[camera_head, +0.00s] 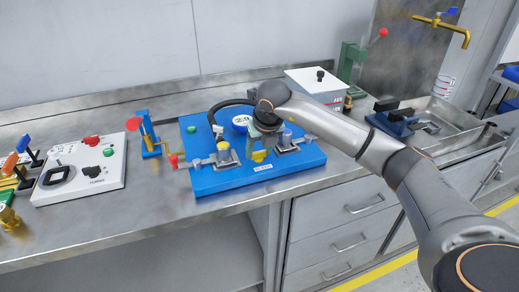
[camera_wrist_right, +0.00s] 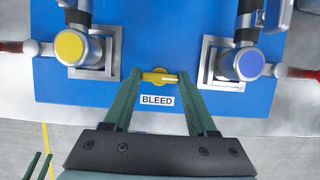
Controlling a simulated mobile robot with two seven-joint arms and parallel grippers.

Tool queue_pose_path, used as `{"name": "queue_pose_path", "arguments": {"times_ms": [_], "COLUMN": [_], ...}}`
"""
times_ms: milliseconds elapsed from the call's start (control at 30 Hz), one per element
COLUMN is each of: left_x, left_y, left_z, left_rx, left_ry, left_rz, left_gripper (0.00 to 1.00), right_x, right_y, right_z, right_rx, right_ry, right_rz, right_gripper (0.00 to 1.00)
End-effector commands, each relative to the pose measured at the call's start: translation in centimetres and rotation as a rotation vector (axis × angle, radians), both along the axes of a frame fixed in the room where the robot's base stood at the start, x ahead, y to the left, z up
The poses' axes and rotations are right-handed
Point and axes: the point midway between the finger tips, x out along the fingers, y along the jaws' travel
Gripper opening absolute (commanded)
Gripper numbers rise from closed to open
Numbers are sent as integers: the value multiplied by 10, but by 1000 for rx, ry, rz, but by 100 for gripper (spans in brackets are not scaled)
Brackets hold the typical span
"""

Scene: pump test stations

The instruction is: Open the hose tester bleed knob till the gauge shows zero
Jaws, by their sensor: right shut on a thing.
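The hose tester is a blue board (camera_head: 215,182) on the bench, with a white gauge (camera_head: 240,122); its reading is too small to tell. The yellow bleed knob (camera_wrist_right: 158,77) lies above the BLEED label (camera_wrist_right: 157,100) in the wrist view. My right gripper (camera_wrist_right: 159,79) is shut on the knob's bar, one green finger at each end. The knob also shows in the head view (camera_head: 259,156) beside the gripper. The bar lies nearly crosswise. Two thin green fingers, seemingly my left gripper (camera_wrist_right: 37,160), show apart and empty at the wrist view's lower left.
Clamps with a yellow cap (camera_wrist_right: 70,46) and a blue cap (camera_wrist_right: 249,63) flank the knob. A black hose (camera_head: 225,105) arches behind. A white panel (camera_head: 85,172) and a blue stand with a red ball (camera_head: 133,123) are left. A sink (camera_head: 455,125) is right. The front bench strip is clear.

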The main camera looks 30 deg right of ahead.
Motion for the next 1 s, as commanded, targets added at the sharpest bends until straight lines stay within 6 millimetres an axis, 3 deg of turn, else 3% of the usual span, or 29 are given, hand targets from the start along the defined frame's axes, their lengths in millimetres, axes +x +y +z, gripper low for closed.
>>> {"name": "queue_pose_path", "arguments": {"times_ms": [367,1000], "left_x": [0,1], "left_y": [0,-1], "left_z": [-1,6], "left_rx": [-1,-3], "left_ry": [-2,-6], "left_rz": [-1,-2], "left_gripper": [50,50], "right_x": [0,2], "right_y": [-2,-5], "right_z": [0,2], "right_rx": [1,2], "right_ry": [-1,-3], "right_rz": [114,691], "right_gripper": [2,2]}}
